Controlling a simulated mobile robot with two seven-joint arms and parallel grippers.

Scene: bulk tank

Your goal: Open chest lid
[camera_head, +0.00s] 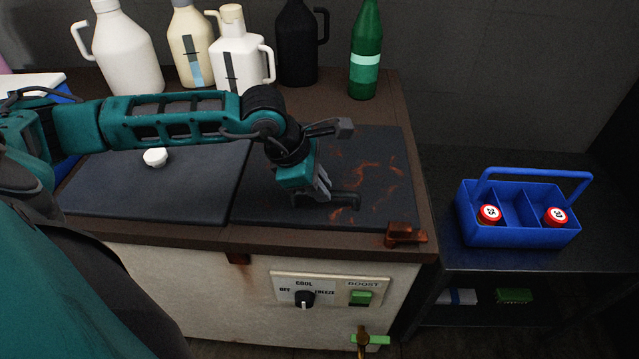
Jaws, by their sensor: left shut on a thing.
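The bulk tank chest (190,262) stands in front of me, with two dark lid panels on top. The right lid (375,150) has rusty streaks and lies flat and closed. Its black handle (347,200) is near the front middle of that lid. My left gripper (325,192) reaches in from the left and is shut on this handle, with its fingers partly hiding it. The left lid (120,190) also lies flat, with a small white knob or cap (155,157) on it. My right gripper is not in view.
Jugs (125,50) and a green bottle (366,55) stand along the back ledge. A rusty latch (403,234) sits at the front right corner. A control panel (330,290) is on the front. A blue caddy (520,225) with two red-capped items stands on a dark bench at right.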

